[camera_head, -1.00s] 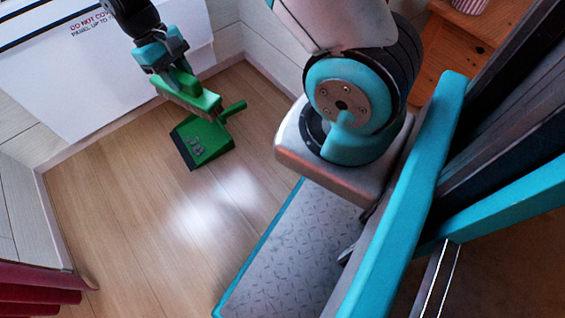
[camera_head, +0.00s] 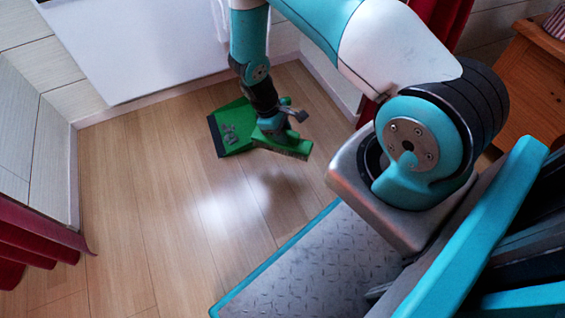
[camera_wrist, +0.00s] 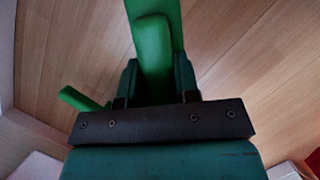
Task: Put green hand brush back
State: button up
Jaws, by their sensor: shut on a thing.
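The green hand brush (camera_head: 284,145) is in my gripper (camera_head: 270,128), its tan bristles facing down over the wood floor. In the wrist view my gripper (camera_wrist: 156,85) is shut on the green brush (camera_wrist: 152,45), which runs up out of the frame. A green dustpan (camera_head: 232,132) with a dark front edge and grey bits on it lies on the floor, behind and to the left of the brush. My gripper and arm hide part of it. In the wrist view a green handle (camera_wrist: 80,99) shows at the left, probably the dustpan's. I cannot tell whether brush and dustpan touch.
A white panel (camera_head: 130,50) stands against the back wall. A wooden cabinet (camera_head: 525,80) is at the upper right. A red curtain (camera_head: 35,235) hangs at the lower left. The wood floor (camera_head: 150,220) in front of the dustpan is clear.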

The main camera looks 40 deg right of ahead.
notch_tip(320, 180, down, 13)
jog(key=b, duration=0.6)
jog(key=shift+r, duration=0.1)
jog(key=o, duration=1)
